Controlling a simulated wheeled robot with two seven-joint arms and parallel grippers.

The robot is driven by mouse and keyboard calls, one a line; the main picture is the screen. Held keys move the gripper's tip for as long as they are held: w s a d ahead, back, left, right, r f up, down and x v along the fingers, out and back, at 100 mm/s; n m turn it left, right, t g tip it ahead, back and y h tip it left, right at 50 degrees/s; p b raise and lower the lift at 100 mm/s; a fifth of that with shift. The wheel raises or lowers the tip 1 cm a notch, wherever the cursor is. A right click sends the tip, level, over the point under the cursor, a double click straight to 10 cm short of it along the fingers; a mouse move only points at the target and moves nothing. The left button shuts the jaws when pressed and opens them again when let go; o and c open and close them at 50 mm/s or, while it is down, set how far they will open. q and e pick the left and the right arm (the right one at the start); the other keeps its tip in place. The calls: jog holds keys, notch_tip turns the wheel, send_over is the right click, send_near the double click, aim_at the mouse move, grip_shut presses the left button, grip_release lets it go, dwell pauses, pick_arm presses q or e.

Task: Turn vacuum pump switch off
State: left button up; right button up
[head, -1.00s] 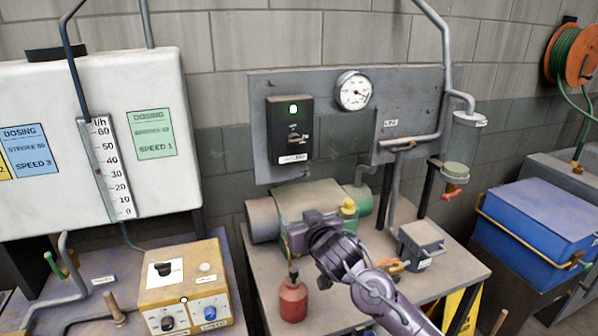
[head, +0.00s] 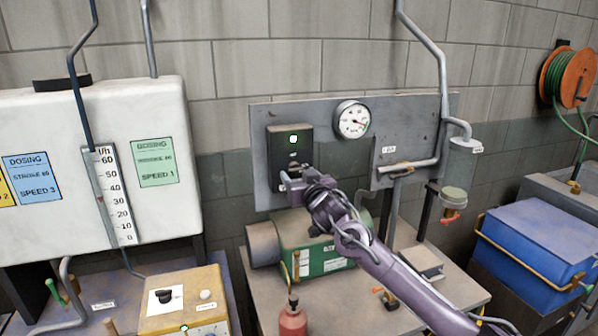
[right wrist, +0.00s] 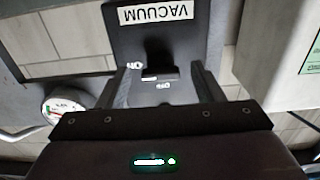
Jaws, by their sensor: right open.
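The dark vacuum switch box (head: 308,137) hangs on the grey panel, its green lamp lit. In the right wrist view the box (right wrist: 200,38) appears upside down, with a white VACUUM label, a small dark switch lever (right wrist: 158,75) and ON and OFF marks beside it. I cannot tell which mark the lever points to. My right gripper (head: 290,180) is open in front of the lower part of the box and covers the switch in the head view. In the right wrist view its fingers (right wrist: 164,72) stand on both sides of the lever, apart from it. My left gripper is not in view.
A pressure gauge (head: 352,119) sits right of the box. Below are a green pump (head: 320,258) and a red bottle (head: 293,318). A grey pipe (head: 441,70) runs down the panel's right side. A white tank (head: 60,200) stands at left.

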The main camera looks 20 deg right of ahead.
jog(key=shift+w, duration=0.25)
jog(key=shift+c, duration=0.4)
jog(key=c, duration=0.9)
